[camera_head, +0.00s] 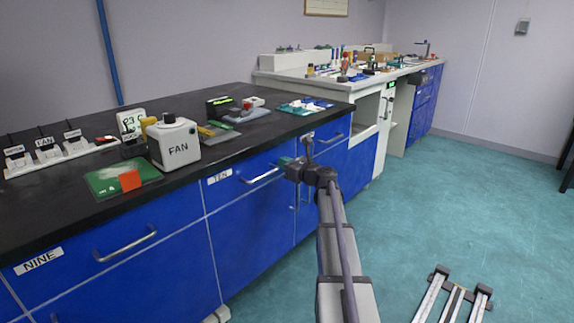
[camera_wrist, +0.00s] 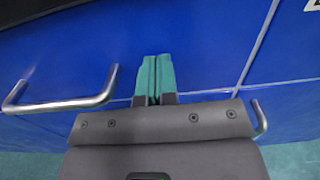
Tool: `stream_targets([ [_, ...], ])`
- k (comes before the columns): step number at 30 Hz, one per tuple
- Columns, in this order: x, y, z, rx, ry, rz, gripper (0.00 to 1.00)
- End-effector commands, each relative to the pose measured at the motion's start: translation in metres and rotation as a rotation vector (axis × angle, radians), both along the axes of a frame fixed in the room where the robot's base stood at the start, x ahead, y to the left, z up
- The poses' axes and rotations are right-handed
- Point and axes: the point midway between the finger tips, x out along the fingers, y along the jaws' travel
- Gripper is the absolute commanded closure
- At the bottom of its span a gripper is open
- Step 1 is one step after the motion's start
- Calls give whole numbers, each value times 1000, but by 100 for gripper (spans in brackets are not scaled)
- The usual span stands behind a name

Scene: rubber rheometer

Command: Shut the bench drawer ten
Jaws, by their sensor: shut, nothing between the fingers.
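Drawer ten is a blue front labelled TEN (camera_head: 220,176), under the black bench top, with a silver bar handle (camera_head: 261,176). Its front looks flush or nearly flush with its neighbours; a small gap cannot be told. My gripper (camera_head: 285,161) is at the right part of this front, just right of the handle. In the wrist view the teal fingers (camera_wrist: 153,78) are together and empty, pointing at the blue front. The handle (camera_wrist: 65,105) is to their left, apart from them. Whether the fingertips touch the front cannot be told.
Drawer nine (camera_head: 120,255) is at the left. Another drawer handle (camera_head: 330,138) is to the right of my gripper. The bench top holds a white FAN box (camera_head: 174,143) and a green board (camera_head: 110,178). The teal floor (camera_head: 460,200) at the right is mostly clear.

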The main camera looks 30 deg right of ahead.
Motion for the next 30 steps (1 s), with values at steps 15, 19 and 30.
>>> stream_targets([
  [15, -87, -17, 2, 2, -3, 5, 100],
  [19, -117, -25, 1, 2, -3, 5, 100],
  [30, -134, -31, 1, 1, -2, 8, 100],
])
